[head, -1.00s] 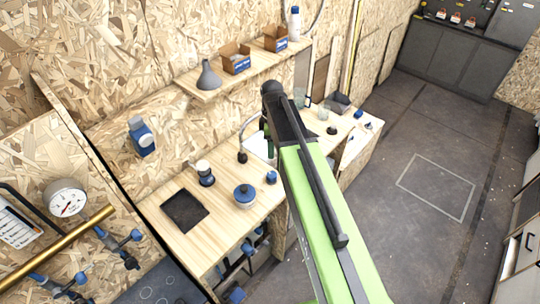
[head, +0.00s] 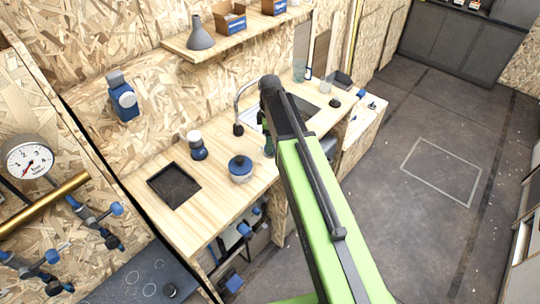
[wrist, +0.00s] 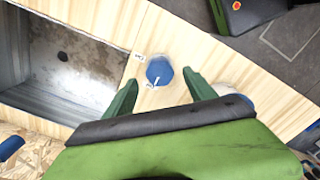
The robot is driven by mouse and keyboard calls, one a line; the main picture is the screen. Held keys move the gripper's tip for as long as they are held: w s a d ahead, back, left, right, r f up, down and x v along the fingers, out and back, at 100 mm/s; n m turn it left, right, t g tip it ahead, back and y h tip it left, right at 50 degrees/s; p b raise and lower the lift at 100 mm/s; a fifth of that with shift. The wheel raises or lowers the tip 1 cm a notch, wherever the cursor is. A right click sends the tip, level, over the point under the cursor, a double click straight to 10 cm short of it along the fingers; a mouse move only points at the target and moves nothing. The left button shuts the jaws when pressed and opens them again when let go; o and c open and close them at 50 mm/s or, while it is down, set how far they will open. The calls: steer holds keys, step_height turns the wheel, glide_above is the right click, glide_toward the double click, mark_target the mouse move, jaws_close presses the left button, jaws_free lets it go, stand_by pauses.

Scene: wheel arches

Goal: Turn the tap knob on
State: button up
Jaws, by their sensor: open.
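The tap knob (wrist: 159,70) is a round blue knob with a pale mark on its top, on the wooden worktop beside the sink in the wrist view. Small white labels lie next to it. My gripper (wrist: 159,77) is open, with its green fingertips to the left and right of the knob and nothing held. Whether they touch it cannot be told. In the head view the arm and gripper hide the knob. The tap spout (head: 238,127) curves over from the back of the worktop.
The steel sink (wrist: 75,75) fills the left of the wrist view. A shelf (head: 180,45) hangs above.

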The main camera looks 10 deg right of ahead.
step_height(320, 180, down, 4)
steer(key=shift+r+b, duration=0.2)
steer(key=shift+b, duration=0.85)
steer(key=shift+r, duration=0.1)
steer(key=shift+c, duration=0.4)
steer(key=c, duration=1.3)
